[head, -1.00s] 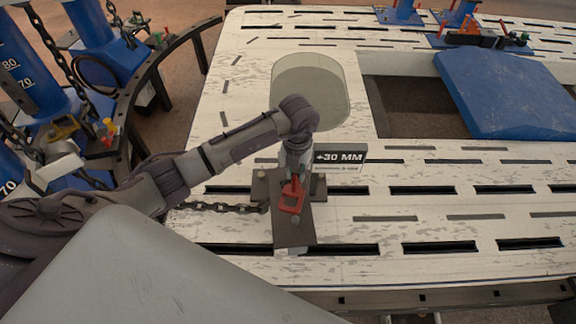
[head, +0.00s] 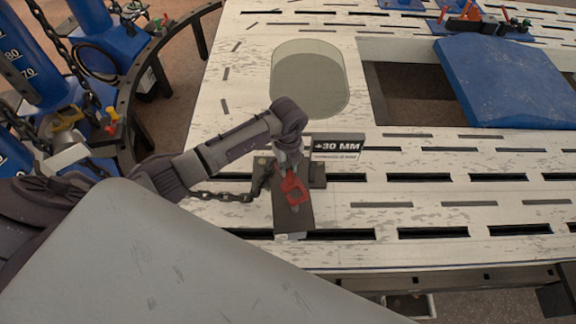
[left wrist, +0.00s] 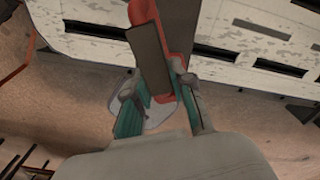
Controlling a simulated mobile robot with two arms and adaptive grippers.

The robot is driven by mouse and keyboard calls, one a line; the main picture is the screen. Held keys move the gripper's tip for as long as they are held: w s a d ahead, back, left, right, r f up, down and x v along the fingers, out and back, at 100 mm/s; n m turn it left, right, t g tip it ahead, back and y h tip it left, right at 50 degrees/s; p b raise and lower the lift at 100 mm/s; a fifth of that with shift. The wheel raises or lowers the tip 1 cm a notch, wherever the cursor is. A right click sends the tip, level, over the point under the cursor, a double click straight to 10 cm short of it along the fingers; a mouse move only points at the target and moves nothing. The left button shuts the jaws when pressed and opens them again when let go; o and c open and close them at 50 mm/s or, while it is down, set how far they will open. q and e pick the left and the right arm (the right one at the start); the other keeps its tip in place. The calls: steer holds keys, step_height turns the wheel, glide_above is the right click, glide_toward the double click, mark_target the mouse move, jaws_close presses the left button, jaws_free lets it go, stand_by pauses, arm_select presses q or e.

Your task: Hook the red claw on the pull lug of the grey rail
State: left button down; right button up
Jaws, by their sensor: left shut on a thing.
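The red claw (head: 295,189) is at my left gripper (head: 290,168) in the head view, above a dark grey plate-like rail (head: 293,217). The gripper points down and is shut on the claw. In the left wrist view, the green-padded fingers of my left gripper (left wrist: 155,88) close in beside red metal (left wrist: 180,28) and a dark grey bar (left wrist: 150,58). The pull lug cannot be made out clearly. I cannot tell whether the claw touches it. My right gripper is not in view.
A dark chain (head: 228,197) runs from the left to the claw area. A "+30 MM" sign (head: 338,146) stands just right of the gripper. The slotted white bench (head: 400,215) has an oval opening (head: 310,80) behind. Blue towers (head: 30,55) stand left, a blue panel (head: 508,85) right.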

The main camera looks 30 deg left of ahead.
mark_target(288, 185)
arm_select(q)
steer(key=shift+f+b, duration=3.85)
steer(key=shift+f, duration=1.3)
steer(key=c, duration=1)
jaws_free()
steer(key=shift+o, duration=0.4)
